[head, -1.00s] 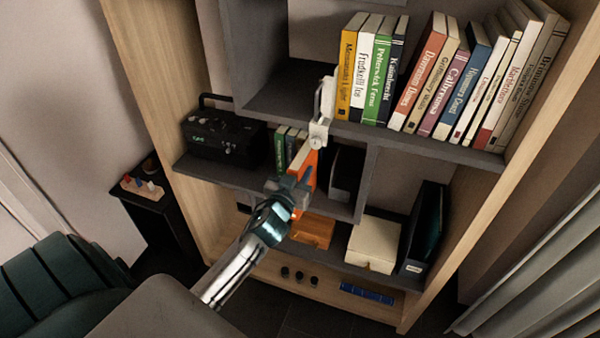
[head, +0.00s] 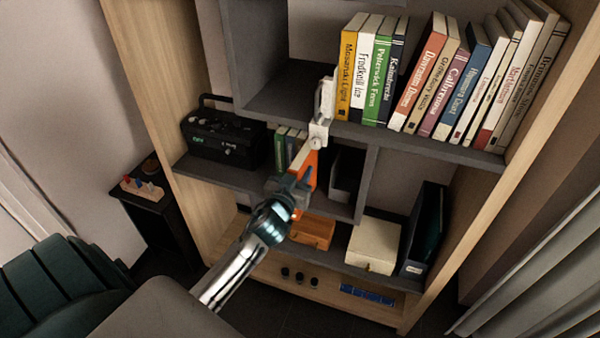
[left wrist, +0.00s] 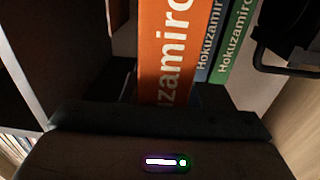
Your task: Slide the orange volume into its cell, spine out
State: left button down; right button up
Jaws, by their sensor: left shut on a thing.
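The orange volume (head: 311,166) is at the middle shelf's compartment (head: 367,178), its spine toward me. In the left wrist view the orange spine (left wrist: 165,50) with white lettering fills the middle. My left gripper (head: 298,186) is shut on this volume from the front. Its fingers are partly hidden in both views. A green volume (left wrist: 236,42) and a blue volume (left wrist: 208,45) stand beside the orange one. How deep the orange volume sits is unclear. My right gripper is not in view.
A black radio (head: 222,140) stands left of the green and blue books. A dark object with a pale front (head: 343,180) stands right.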

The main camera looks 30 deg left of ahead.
pick_arm(q)
jog(key=shift+x, duration=2.35)
jog(key=c, duration=1)
grip_release()
jog(key=shift+c, duration=0.2)
jog(key=b+v, duration=0.2)
jog(key=v, duration=0.8)
jog(key=shift+s+b, duration=0.4)
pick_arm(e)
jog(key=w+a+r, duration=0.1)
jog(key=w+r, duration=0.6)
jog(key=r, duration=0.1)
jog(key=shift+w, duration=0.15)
